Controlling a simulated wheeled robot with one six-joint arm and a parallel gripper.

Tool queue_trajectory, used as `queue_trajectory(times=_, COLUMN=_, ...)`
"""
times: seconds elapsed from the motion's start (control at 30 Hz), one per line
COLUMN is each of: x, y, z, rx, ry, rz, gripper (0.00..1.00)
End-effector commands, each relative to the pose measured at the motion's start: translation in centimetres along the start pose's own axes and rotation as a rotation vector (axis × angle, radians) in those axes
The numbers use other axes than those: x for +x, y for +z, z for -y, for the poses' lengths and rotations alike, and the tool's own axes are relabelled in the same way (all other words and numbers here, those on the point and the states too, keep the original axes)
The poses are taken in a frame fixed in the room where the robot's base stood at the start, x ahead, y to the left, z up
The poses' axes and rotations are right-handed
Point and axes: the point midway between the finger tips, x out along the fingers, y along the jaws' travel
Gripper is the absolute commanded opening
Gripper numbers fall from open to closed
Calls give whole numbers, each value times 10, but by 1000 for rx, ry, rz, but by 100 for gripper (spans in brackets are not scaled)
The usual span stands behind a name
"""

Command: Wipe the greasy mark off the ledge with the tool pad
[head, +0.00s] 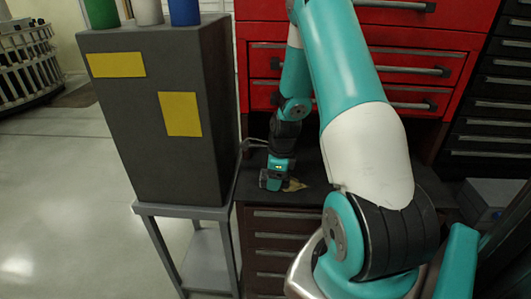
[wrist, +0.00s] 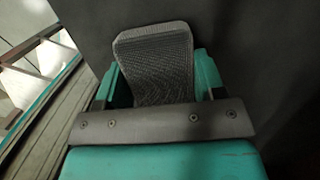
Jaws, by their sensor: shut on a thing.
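The ledge (head: 313,166) is the dark top of a low drawer cabinet. A yellowish-brown greasy mark (head: 295,185) shows on it, just right of my gripper (head: 271,183), which partly covers it. My gripper points down at the ledge. In the wrist view my gripper (wrist: 160,85) is shut on the tool pad (wrist: 153,50), a dark grey, ribbed slab that sticks out past the jaws over a dark surface. In the head view the pad cannot be made out apart from the gripper. I cannot tell whether the pad touches the ledge.
A tall dark box (head: 150,120) with yellow patches stands on a grey stand (head: 190,209) left of the ledge, with coloured cylinders (head: 148,10) on top. A red drawer cabinet (head: 455,60) rises behind the ledge. Open floor (head: 60,200) lies at the far left.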

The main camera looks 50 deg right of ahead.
Motion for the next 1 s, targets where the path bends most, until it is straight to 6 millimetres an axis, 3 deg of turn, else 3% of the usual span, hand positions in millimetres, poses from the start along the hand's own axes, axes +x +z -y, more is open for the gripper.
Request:
queue_trajectory(times=0.07, x=-2, y=2, z=-2, rx=1, ry=0, rz=2, gripper=41)
queue_trajectory(times=0.17, x=-23, y=4, z=0, rx=2, ry=-4, rz=3, gripper=41)
queue_trajectory(times=0.7, x=-70, y=10, z=0, rx=5, ry=-2, rz=2, gripper=41)
queue_trajectory(times=1.0, x=-79, y=12, z=0, rx=4, ry=-2, rz=2, gripper=41)
